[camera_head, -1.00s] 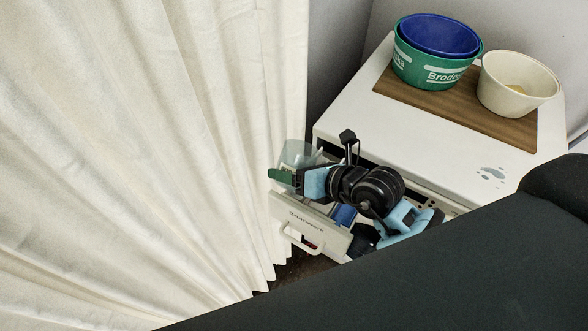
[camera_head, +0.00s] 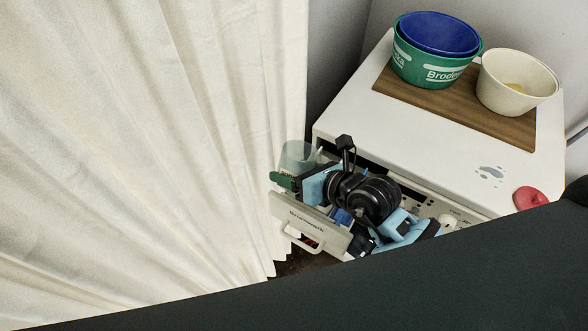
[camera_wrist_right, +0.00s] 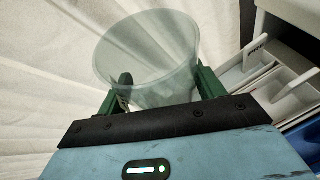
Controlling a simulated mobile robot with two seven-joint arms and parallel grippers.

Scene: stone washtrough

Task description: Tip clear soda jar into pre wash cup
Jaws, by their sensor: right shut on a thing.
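The clear soda jar (camera_head: 297,154) is see-through. It also shows in the right wrist view (camera_wrist_right: 148,45), where its wide round rim is up and its contents cannot be made out. My right gripper (camera_head: 284,181) is shut on it, with green fingers on either side of the jar in the wrist view (camera_wrist_right: 162,88). The pulled-out detergent drawer (camera_head: 308,226) sits below and right of the jar. In the wrist view the drawer's pale compartment (camera_wrist_right: 238,76) lies to the right of the jar, near a raised label. I cannot tell which compartment is the pre wash cup. My left gripper is not in view.
The white washer top (camera_head: 420,150) carries a wooden board (camera_head: 508,129) with a green tub (camera_head: 425,72), a blue bowl (camera_head: 437,33) and a cream bowl (camera_head: 515,85). A red round thing (camera_head: 529,198) lies at its right. A pale curtain (camera_head: 150,130) hangs close on the left.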

